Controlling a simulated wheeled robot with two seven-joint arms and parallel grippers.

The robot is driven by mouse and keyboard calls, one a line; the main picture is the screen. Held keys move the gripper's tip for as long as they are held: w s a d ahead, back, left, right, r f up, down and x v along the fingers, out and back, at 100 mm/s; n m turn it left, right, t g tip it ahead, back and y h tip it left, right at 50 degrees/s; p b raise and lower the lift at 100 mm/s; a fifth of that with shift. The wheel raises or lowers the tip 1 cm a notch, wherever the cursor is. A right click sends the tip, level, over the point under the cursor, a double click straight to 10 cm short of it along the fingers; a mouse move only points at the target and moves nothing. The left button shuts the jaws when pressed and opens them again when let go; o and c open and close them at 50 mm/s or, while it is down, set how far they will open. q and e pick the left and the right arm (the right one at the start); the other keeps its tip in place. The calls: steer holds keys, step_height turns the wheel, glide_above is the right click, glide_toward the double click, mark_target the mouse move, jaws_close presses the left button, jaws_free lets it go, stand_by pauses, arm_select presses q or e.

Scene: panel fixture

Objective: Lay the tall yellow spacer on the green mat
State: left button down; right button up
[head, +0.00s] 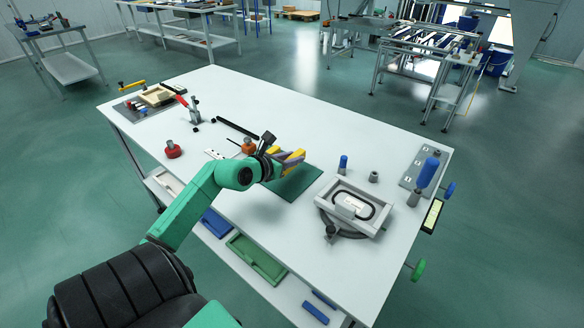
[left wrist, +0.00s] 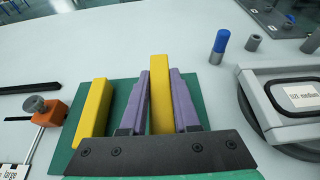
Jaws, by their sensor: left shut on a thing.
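My left gripper (head: 293,157) is over the green mat (head: 293,186) in the head view. In the left wrist view its purple fingers (left wrist: 160,74) are shut on a long yellow spacer (left wrist: 160,98), held between them. The mat (left wrist: 122,96) lies beneath and around the fingers. A second yellow bar (left wrist: 94,114) lies at the mat's left side in the left wrist view, apart from the fingers. I cannot tell whether the held spacer touches the mat. My right gripper is not in view.
A grey fixture (head: 335,194) on a round base stands right of the mat. A blue-handled pin (head: 343,164) and a grey bushing (head: 374,176) stand behind it. An orange block (left wrist: 50,115) is left of the mat. The table's front middle is clear.

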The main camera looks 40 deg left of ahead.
arm_select(q)
step_height(320, 180, down, 3)
steer(key=shift+f, duration=0.2)
steer(key=shift+f+b, duration=0.15)
steer(key=shift+b, duration=0.25)
steer(key=c, duration=0.6)
jaws_free()
steer(key=shift+c, duration=0.2)
